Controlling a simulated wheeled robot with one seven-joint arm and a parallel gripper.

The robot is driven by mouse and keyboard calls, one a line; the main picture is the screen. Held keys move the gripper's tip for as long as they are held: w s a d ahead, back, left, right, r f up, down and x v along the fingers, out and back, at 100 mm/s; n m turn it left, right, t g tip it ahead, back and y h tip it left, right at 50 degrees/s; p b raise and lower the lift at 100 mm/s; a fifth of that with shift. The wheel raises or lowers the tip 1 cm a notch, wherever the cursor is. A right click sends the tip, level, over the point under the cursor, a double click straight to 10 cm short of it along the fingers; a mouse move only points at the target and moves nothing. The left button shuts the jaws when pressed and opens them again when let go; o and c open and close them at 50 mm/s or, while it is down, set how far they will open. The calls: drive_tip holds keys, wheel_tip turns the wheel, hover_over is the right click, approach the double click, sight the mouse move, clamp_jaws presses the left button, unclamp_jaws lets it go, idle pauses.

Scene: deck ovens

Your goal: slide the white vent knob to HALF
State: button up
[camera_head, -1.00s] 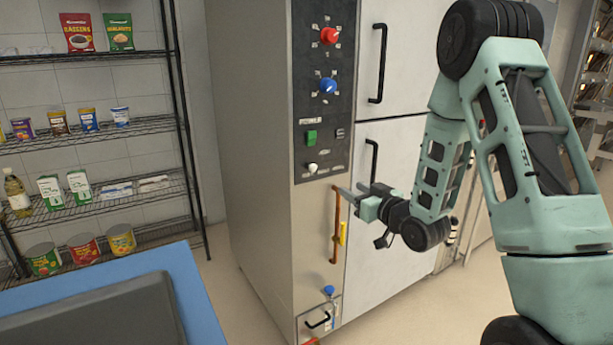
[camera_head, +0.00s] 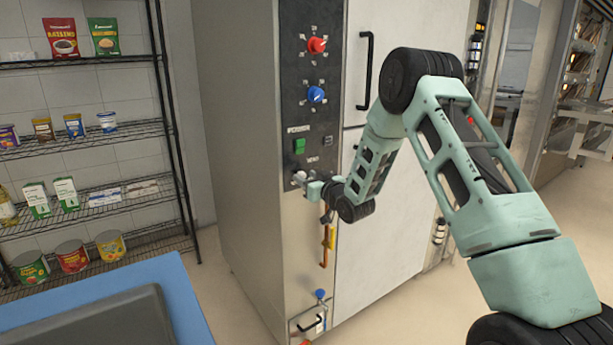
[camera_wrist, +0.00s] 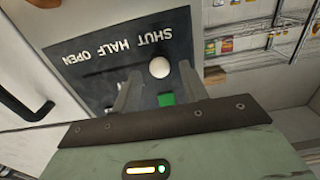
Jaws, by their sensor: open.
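The white vent knob (camera_head: 299,178) sits low on the dark control panel of the oven, under the VENT label. In the wrist view the round white knob (camera_wrist: 159,67) stands beside the word SHUT, at the right end of the upside-down row SHUT, HALF, OPEN (camera_wrist: 112,46). My gripper (camera_wrist: 160,70) is open, with one finger to each side of the knob. A gap shows between the knob and each finger; I cannot tell how deep the fingers reach. In the head view my gripper (camera_head: 307,184) is right at the knob and partly covers it.
Above the knob are a green power switch (camera_head: 300,147), a blue knob (camera_head: 316,94) and a red knob (camera_head: 317,45). An orange vertical handle (camera_head: 324,240) hangs just below my gripper. A wire shelf (camera_head: 90,135) stands left; a blue-edged table (camera_head: 185,290) is in front.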

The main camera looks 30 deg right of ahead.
sight(313, 168)
drive_tip(key=shift+w, duration=0.45)
clamp_jaws()
drive_tip(key=d+b, duration=0.2)
drive_tip(key=d, duration=0.4)
drive_tip(key=shift+w, duration=0.1)
unclamp_jaws()
